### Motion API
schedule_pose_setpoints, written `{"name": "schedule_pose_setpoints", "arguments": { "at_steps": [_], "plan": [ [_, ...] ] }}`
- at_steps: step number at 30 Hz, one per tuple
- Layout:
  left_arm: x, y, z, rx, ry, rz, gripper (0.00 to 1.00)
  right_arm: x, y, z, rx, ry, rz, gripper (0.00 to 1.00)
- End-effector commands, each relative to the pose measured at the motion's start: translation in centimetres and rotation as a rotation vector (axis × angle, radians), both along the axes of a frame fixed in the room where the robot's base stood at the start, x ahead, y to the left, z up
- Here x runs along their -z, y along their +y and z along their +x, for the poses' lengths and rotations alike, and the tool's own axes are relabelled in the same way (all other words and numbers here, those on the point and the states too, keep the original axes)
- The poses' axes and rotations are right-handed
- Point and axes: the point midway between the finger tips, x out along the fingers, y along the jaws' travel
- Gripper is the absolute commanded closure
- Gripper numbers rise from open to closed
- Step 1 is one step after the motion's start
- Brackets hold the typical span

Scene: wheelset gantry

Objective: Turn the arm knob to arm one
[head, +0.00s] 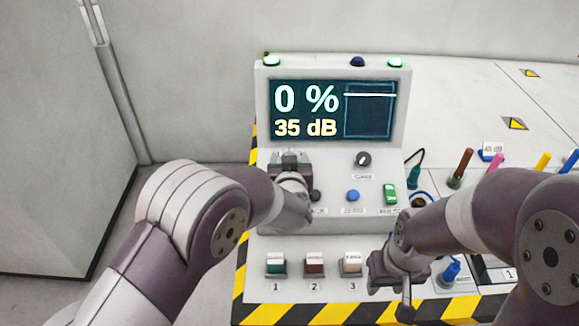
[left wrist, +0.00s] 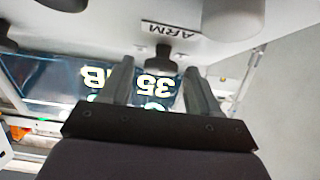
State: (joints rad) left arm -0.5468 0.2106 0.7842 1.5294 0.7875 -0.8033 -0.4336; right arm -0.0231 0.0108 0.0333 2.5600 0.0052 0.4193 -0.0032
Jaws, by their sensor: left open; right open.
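The grey console (head: 330,225) has a lit screen (head: 335,110) reading 0 % and 35 dB. In the left wrist view a dark knob (left wrist: 160,60) stands next to the upside-down ARM label (left wrist: 172,31). My left gripper (head: 290,158) is open at the console's left side and hides this knob in the head view. In the left wrist view its two fingers (left wrist: 159,80) are on either side of the knob, with gaps visible. Whether the fingertips reach its full depth I cannot tell. My right gripper (head: 390,285) is open and empty above the console's front right.
Coloured pens (head: 462,163) stand at right. Striped tape (head: 340,311) marks the front edge.

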Motion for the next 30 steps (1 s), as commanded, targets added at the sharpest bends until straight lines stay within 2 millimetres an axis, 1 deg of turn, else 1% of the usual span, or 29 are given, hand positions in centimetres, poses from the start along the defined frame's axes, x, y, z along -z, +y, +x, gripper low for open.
{"name": "schedule_pose_setpoints", "arguments": {
  "at_steps": [2,5,9,12,15,18,21,30],
  "plan": [
    [-0.4,-0.1,-1.1,0.001,-0.001,0.0,0.38,-0.1,0.0,0.0,0.0,0.0,0.0,0.57],
    [-1.1,-0.1,-3.2,0.003,-0.001,-0.001,0.38,-0.3,0.0,0.0,0.0,0.0,0.0,0.57],
    [-2.1,-0.2,-6.7,0.003,0.0,0.0,0.38,-0.6,0.0,0.0,0.0,0.0,0.0,0.57],
    [-2.7,-0.2,-8.8,0.004,-0.001,0.0,0.38,-0.8,0.0,0.0,0.0,0.0,0.0,0.57],
    [-3.1,-0.2,-10.4,0.003,-0.001,-0.001,0.38,-0.9,0.0,0.0,0.0,0.0,0.0,0.57],
    [-3.3,-0.2,-11.4,0.002,0.0,-0.001,0.38,-1.0,0.0,0.0,0.0,0.0,0.0,0.57],
    [-3.3,-0.2,-11.8,0.0,-0.001,0.0,0.38,-1.0,0.0,0.0,0.0,0.0,0.0,0.57],
    [-3.3,-0.1,-11.8,0.0,-0.001,0.0,0.38,-1.0,0.0,0.0,0.0,0.0,0.0,0.57]
  ]
}}
